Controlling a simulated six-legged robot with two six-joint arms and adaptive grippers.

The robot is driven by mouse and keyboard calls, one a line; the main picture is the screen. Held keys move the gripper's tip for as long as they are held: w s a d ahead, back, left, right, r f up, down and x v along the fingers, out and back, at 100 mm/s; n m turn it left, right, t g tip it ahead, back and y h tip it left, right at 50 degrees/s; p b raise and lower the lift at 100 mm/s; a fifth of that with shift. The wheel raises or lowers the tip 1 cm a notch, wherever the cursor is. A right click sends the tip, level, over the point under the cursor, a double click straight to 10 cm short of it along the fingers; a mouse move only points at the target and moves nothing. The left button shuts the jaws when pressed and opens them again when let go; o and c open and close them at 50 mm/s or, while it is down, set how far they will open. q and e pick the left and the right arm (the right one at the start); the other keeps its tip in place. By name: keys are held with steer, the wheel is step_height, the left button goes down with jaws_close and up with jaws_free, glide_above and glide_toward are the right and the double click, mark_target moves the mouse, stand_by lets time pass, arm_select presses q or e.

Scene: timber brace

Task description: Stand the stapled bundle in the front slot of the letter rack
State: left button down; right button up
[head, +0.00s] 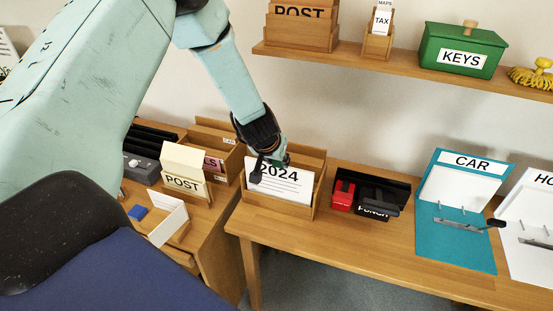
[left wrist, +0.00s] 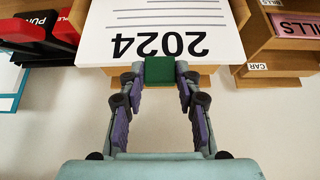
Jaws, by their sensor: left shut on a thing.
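The stapled bundle (head: 280,183) is white paper with "2024" and printed lines. It stands nearly upright at the wooden letter rack (head: 317,192), in front of the rack's taller back panel. I cannot tell how deep its lower edge sits in the front slot. My left gripper (head: 272,162) reaches down from above and is shut at the bundle's top edge. In the left wrist view the bundle (left wrist: 160,22) extends away from the fingertips (left wrist: 160,72), which pinch a green piece at its top edge. My right gripper is out of view.
Left are a POST box (head: 184,184) and another wooden rack (head: 232,158). A shelf (head: 400,67) with a green KEYS box (head: 462,50) hangs above.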

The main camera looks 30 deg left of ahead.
arm_select(q)
steer(key=shift+f+b, duration=1.1)
steer(key=shift+f, duration=0.35)
steer(key=c, duration=1.3)
jaws_free()
steer(key=shift+r, duration=0.1)
steer(key=o, duration=0.5)
steer(key=shift+c, duration=0.2)
steer(key=o, duration=0.5)
steer(key=shift+c, duration=0.2)
